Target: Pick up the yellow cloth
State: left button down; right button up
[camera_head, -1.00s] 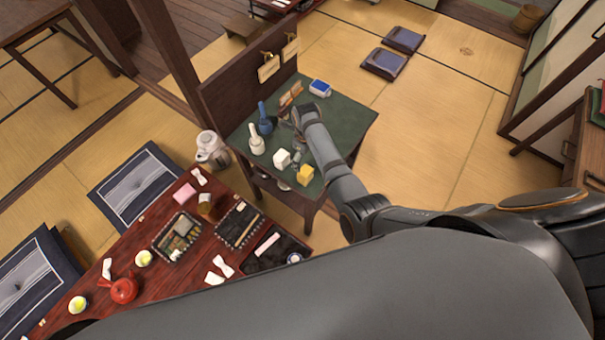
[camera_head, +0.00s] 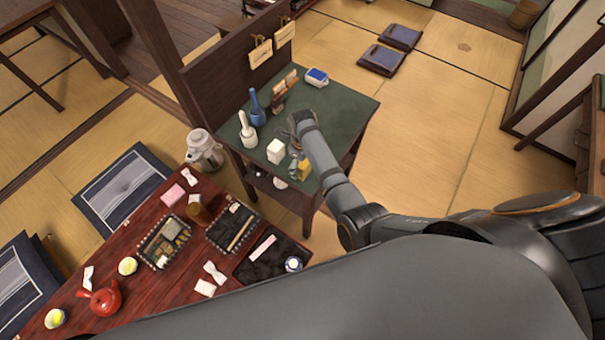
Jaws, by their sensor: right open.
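The yellow cloth (camera_head: 305,168) shows as a small folded yellow block on the green-topped side table (camera_head: 345,108), near its front edge. I cannot tell whether the fingers touch the cloth. My left gripper is not in view.
A white bottle (camera_head: 247,133) and a blue bottle (camera_head: 257,108) stand farther left. The low red table (camera_head: 140,277) holds several lunch items.

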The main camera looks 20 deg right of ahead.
jog(key=shift+f, duration=0.1)
jog(key=shift+c, duration=0.2)
jog(key=c, duration=1.3)
